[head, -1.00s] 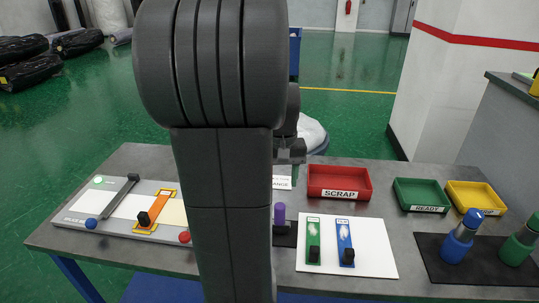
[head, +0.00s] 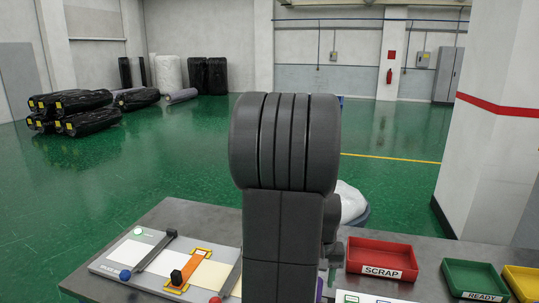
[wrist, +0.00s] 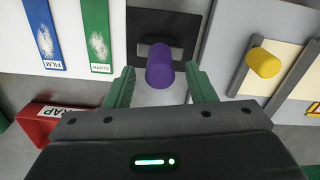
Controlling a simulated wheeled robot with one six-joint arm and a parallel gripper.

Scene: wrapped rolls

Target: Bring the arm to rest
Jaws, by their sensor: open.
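My gripper (wrist: 158,88) is open in the wrist view, its two green fingers spread with nothing gripped. A purple knob or handle (wrist: 160,62) on a dark plate shows in the gap between the fingers; I cannot tell how far below them it is. In the head view my own dark arm stands upright in the middle and hides most of the gripper and the bench behind it.
The grey bench (head: 190,218) bears a board with an orange slider (head: 187,270) at left. A red SCRAP tray (head: 381,258), a green READY tray (head: 475,278) and a yellow tray (head: 524,283) are at right. Blue (wrist: 40,35) and green (wrist: 95,35) strips show in the wrist view.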

